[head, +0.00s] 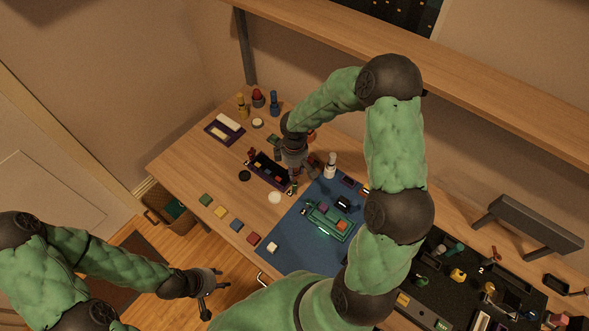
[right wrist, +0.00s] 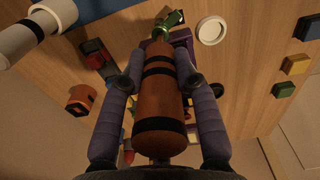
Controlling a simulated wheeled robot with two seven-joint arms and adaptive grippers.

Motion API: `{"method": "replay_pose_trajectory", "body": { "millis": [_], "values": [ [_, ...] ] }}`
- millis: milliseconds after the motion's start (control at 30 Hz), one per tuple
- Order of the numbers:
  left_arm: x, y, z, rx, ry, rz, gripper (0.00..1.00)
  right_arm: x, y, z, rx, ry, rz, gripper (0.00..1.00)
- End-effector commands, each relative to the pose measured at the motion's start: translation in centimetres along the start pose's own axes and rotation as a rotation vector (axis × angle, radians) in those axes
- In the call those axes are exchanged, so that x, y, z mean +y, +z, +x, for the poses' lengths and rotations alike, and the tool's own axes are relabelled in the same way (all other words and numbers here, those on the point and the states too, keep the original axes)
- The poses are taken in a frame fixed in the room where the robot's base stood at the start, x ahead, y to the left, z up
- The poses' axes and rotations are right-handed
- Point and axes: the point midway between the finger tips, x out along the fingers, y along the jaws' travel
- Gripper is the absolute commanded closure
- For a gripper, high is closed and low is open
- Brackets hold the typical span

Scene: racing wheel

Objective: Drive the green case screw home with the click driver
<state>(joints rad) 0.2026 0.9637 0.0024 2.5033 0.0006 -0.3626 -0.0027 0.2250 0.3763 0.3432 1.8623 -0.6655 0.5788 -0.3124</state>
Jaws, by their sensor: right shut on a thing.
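My right gripper (head: 294,172) is shut on the click driver (right wrist: 163,105), which has an orange-brown handle with dark bands. Its fingers press on both sides of the handle in the right wrist view. A green piece (right wrist: 170,20) shows at the driver's far end; I cannot tell whether it is the screw or part of the tool. In the head view the driver is above the table by the dark parts tray (head: 258,178). The green case (head: 318,219) lies on the blue mat (head: 285,240), right of and nearer than the gripper. My left gripper (head: 212,292) is open and empty, off the table's front edge.
A white bottle (head: 331,168) stands close to the right gripper. A round white dish (head: 274,197) and several coloured blocks (head: 237,225) lie along the front. A dark tool mat (head: 450,285) is at right, a shelf (head: 450,60) above the back.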

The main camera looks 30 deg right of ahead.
Motion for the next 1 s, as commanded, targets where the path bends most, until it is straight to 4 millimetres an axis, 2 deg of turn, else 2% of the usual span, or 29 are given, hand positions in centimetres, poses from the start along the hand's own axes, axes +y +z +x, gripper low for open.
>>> {"method": "replay_pose_trajectory", "body": {
  "millis": [1000],
  "values": [
    [-0.2, -0.02, 0.56, 0.0, 0.0, 0.0, 0.6, 0.03, -0.02, 0.66, 0.001, 0.001, 0.0, 1.0]
  ]
}}
